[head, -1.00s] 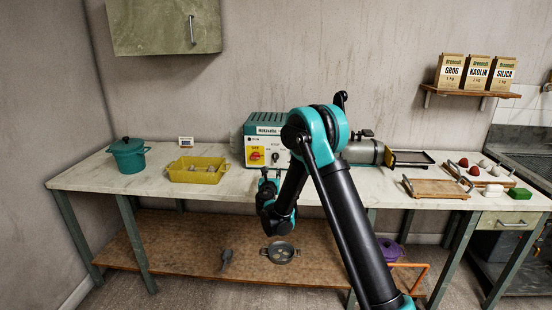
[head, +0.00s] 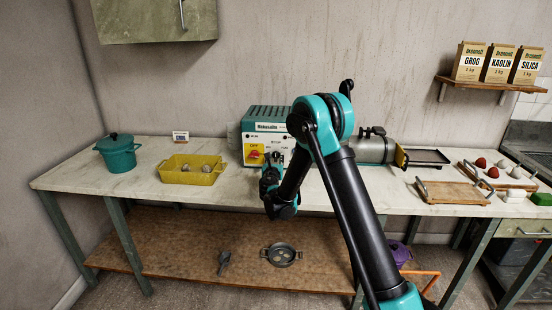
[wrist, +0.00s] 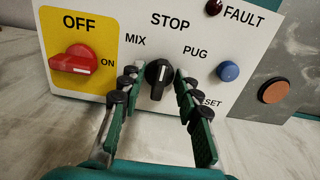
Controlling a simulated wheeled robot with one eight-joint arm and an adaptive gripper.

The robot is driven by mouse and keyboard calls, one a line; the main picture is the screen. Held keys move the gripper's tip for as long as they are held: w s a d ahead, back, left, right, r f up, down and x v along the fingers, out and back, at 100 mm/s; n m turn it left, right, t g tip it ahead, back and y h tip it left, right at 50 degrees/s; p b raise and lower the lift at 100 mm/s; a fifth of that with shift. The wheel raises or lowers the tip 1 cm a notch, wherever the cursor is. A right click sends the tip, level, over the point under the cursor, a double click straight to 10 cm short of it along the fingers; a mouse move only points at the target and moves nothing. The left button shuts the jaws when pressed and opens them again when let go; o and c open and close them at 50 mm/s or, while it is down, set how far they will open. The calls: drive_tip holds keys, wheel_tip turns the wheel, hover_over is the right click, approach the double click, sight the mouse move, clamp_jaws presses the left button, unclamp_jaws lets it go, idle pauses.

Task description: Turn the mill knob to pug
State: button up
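The mill is the teal and white machine (head: 262,122) on the bench, with its control panel facing me. In the wrist view, the black mill knob (wrist: 157,78) sits below STOP, with MIX to its left and PUG to its right. Its white mark points up, roughly toward STOP. My gripper (wrist: 156,92) is open, with one finger on each side of the knob and gaps visible. In the head view my gripper (head: 268,178) is in front of the panel, and my arm hides part of the mill.
A blue button (wrist: 228,71) is right of PUG. A yellow tray (head: 190,175) and teal pot (head: 119,157) stand left on the bench. A wooden board (head: 452,193) lies at right.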

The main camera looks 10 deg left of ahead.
clamp_jaws()
drive_tip(key=shift+m, duration=0.3)
drive_tip(key=m, duration=0.3)
drive_tip(key=shift+d, duration=0.1)
drive_tip(key=shift+f+m, duration=0.1)
drive_tip(key=shift+m, duration=2)
drive_tip(key=shift+d, duration=0.1)
unclamp_jaws()
